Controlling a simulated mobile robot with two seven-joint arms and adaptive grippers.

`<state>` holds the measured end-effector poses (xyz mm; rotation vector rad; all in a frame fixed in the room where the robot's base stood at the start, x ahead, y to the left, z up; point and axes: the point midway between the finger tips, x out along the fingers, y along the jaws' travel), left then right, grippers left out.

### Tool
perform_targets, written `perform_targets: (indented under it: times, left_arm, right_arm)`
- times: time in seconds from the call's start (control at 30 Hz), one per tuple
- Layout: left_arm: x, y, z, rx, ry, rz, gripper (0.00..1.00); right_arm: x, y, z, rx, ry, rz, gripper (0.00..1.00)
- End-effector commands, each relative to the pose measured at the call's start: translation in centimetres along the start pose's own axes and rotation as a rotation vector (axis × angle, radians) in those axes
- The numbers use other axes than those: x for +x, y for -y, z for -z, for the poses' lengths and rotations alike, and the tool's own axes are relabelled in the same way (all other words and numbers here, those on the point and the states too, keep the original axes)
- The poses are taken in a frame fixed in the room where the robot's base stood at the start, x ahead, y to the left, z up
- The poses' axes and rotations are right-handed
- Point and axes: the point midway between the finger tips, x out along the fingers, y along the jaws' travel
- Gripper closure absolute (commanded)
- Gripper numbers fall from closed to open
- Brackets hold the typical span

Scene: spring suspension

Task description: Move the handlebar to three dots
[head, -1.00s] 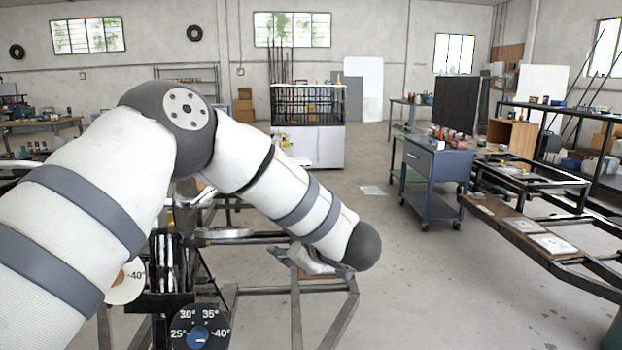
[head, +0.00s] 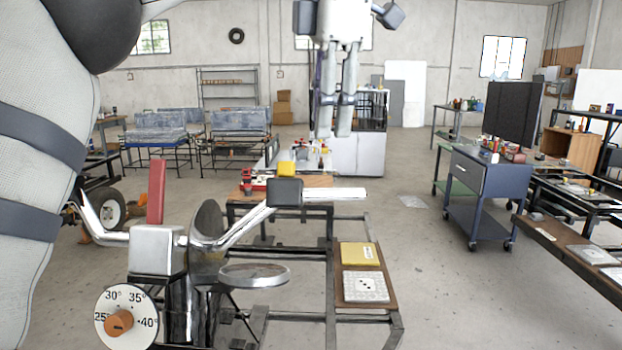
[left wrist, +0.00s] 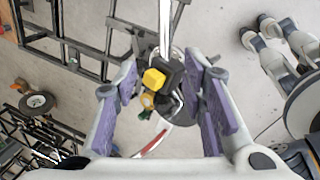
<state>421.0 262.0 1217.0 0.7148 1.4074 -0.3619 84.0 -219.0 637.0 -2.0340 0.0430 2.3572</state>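The handlebar (head: 250,227) is a silver bent bar with a black block (head: 286,193), a yellow knob (head: 287,169) and a pale straight end at right. It stands over a dark frame. A white tile with three dots (head: 366,287) lies on a brown board right of it. My left gripper (head: 334,132) hangs above the bar's right part, pointing down, clear of it. In the left wrist view it (left wrist: 166,78) is open, with the black block and yellow knob (left wrist: 154,79) showing between its purple-padded fingers. Pale jointed parts at right there may be my right gripper.
A dial with an orange knob (head: 119,322) stands front left, below a red grip (head: 156,191). A yellow tile (head: 358,255) lies behind the dotted tile. A blue cart (head: 489,187) stands at right; floor between is mostly clear.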

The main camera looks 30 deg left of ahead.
Motion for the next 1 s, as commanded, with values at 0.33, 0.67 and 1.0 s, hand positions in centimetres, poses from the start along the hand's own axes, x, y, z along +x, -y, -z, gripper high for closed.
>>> perform_targets:
  times: [0.33,0.67,1.0]
  left_arm:
    - [7.8,0.0,0.1,0.002,-0.003,0.001,0.62]
    - [11.8,0.0,0.1,0.000,-0.002,-0.001,0.62]
    - [11.9,0.0,0.0,0.000,-0.002,-0.002,0.91]
  right_arm:
    - [-0.5,0.0,0.3,0.001,-0.016,0.000,0.60]
    - [-0.6,0.0,0.5,0.001,-0.021,0.000,0.60]
    - [-0.6,0.0,0.5,0.001,-0.021,0.000,0.60]
